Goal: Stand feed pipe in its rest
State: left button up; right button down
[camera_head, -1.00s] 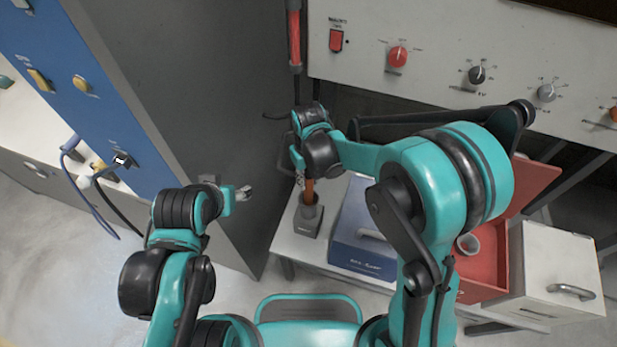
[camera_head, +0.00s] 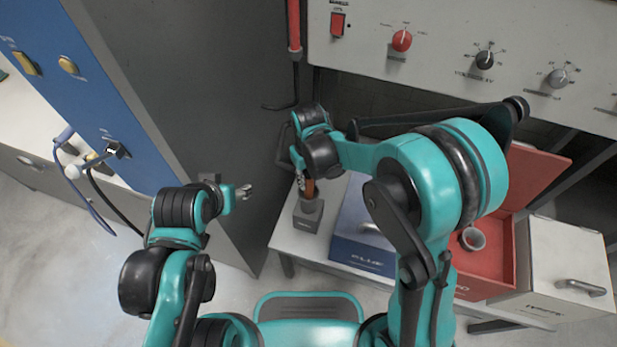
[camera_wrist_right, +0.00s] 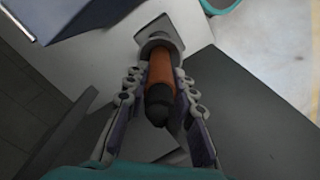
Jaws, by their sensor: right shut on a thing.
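The feed pipe (camera_wrist_right: 160,74), orange-brown with a black end, is between the fingers of my right gripper (camera_wrist_right: 160,103). The right gripper is shut on it and also shows in the head view (camera_head: 303,176). The black end points toward the wrist camera. The far end meets the round mouth of the rest (camera_wrist_right: 160,40), a dark cup on a block, which also shows in the head view (camera_head: 307,215). The pipe looks in line with the cup; how deep it sits is hidden. My left gripper (camera_head: 245,192) is small in view, looks open and empty, beside the grey cabinet.
The rest stands on a pale bench (camera_head: 290,241). A red hanging pipe (camera_head: 293,25) and knob panel are behind.

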jog(key=shift+f+b, duration=0.3)
jog(key=shift+f, duration=0.25)
jog(key=c, duration=1.2)
grip_release()
jog(key=shift+r, duration=0.15)
notch_tip(320, 180, up, 12)
jog(key=shift+f, duration=0.1)
